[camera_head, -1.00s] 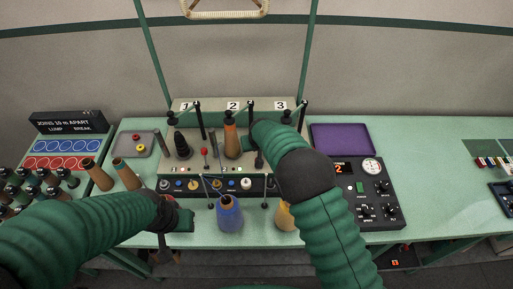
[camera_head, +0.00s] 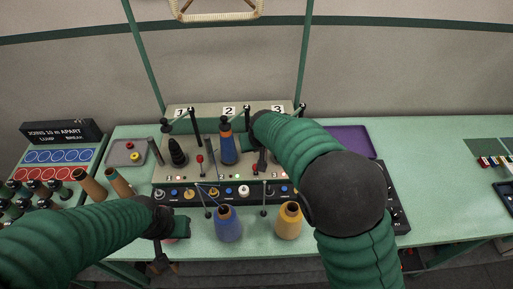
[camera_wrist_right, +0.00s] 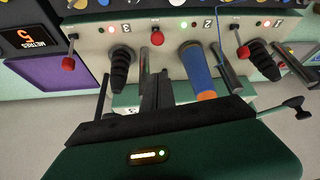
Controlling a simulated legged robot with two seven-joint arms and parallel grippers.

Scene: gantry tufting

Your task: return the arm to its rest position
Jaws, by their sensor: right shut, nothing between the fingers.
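My right arm (camera_head: 345,190) reaches over the machine from the lower right. Its gripper (camera_head: 262,158) is by station 3, partly hidden by the arm, right of a blue-wound cone (camera_head: 228,146) standing at station 2. In the right wrist view the fingers (camera_wrist_right: 157,88) are shut and empty, between a black spindle (camera_wrist_right: 121,68) and the blue cone (camera_wrist_right: 198,72), apart from the cone as far as I can tell. My left gripper (camera_head: 164,262) hangs at the table's front edge; its jaw opening is unclear.
A blue cone (camera_head: 228,224) and a yellow cone (camera_head: 289,222) stand before the machine panel (camera_head: 172,194). Two brown cones (camera_head: 119,182) stand left. The purple tray (camera_head: 350,140) is empty. A metre display (camera_wrist_right: 25,36) reads 5.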

